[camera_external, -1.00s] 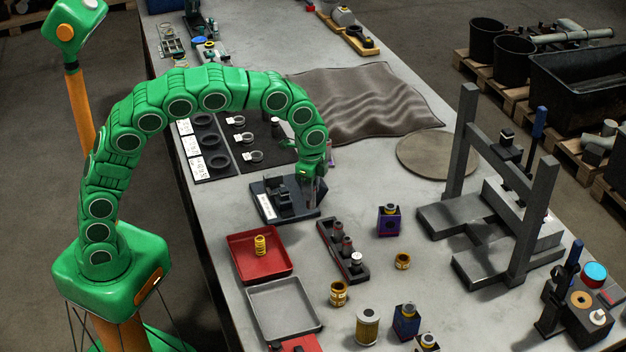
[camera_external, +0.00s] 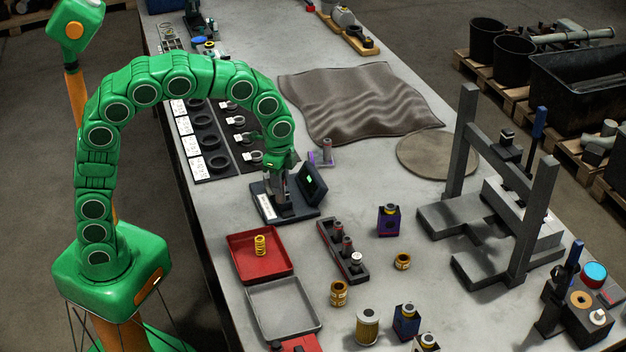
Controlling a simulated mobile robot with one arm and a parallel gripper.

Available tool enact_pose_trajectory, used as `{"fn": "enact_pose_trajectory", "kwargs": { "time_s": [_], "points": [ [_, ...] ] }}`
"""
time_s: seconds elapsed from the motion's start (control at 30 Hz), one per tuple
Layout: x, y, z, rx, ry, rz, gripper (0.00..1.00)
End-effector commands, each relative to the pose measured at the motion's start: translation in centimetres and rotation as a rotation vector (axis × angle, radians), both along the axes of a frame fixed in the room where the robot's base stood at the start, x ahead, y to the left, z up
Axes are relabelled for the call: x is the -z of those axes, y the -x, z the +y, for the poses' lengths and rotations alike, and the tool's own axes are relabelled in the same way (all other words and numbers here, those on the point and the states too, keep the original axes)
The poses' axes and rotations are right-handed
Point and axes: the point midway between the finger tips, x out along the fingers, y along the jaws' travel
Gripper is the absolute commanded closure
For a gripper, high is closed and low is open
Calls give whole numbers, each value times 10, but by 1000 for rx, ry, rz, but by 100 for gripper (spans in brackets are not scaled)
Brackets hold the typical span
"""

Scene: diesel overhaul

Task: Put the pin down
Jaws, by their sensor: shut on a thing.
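My gripper (camera_external: 281,180) points down over a dark blue stand (camera_external: 267,209) with a white label and a tilted dark screen (camera_external: 311,182) showing a small green patch. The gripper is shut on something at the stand. I take it to be the pin, but the fingers hide most of it. I cannot tell whether it touches the stand. A dark rack (camera_external: 340,252) with several upright pin-like pieces lies to the front right.
A red tray (camera_external: 233,261) with a yellow spring and an empty grey tray (camera_external: 251,311) lie in front. A black mat with rings (camera_external: 240,161) is behind. A grey press frame (camera_external: 466,140) stands at the right.

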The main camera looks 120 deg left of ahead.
Motion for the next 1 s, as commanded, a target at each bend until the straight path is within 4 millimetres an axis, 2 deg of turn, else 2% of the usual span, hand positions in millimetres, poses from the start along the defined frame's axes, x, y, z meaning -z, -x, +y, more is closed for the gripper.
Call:
{"fn": "enact_pose_trajectory", "kwargs": {
  "time_s": [0.17,0.27,0.37,0.6,0.7,0.83,1.0],
  "points": [
    [-2,2,19,6,1,-4,100],
    [-5,7,46,14,2,-8,100],
    [-6,18,82,19,6,-10,100],
    [-11,61,171,22,2,-12,100],
    [-11,84,202,17,2,-9,100],
    [-11,111,234,9,1,-5,100],
    [-10,133,257,1,-1,-2,100]
  ]
}}
